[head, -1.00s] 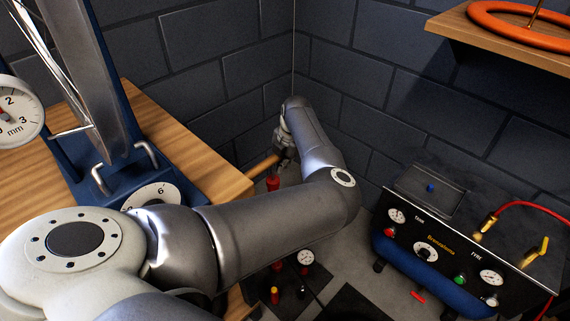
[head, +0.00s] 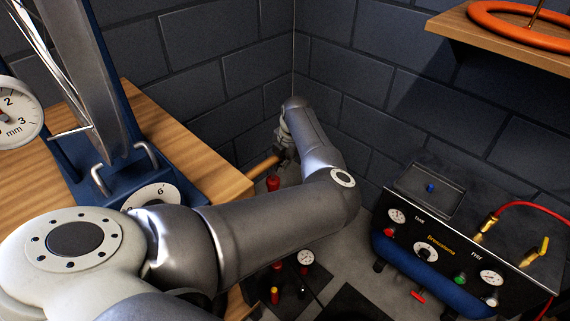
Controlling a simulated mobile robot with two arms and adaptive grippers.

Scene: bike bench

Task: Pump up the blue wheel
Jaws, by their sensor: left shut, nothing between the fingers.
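My left gripper (head: 286,151) is far off at the end of my left arm, near the back corner. It is small and partly hidden by my own wrist, and it looks shut with nothing in it. A wooden handle (head: 262,165) lies just left of it; I cannot tell whether they touch. A grey-rimmed wheel (head: 80,75) with spokes stands at the upper left in a blue stand (head: 112,185), cut off by the picture edge. I see no blue on the wheel itself. My right gripper is not in view.
A compressor (head: 440,255) with gauges, a tray top and a red hose (head: 530,207) stands on the right. An orange ring (head: 515,16) lies on a shelf above. A wooden bench (head: 205,175) fills the left. A small gauge (head: 306,258) shows low beyond my arm.

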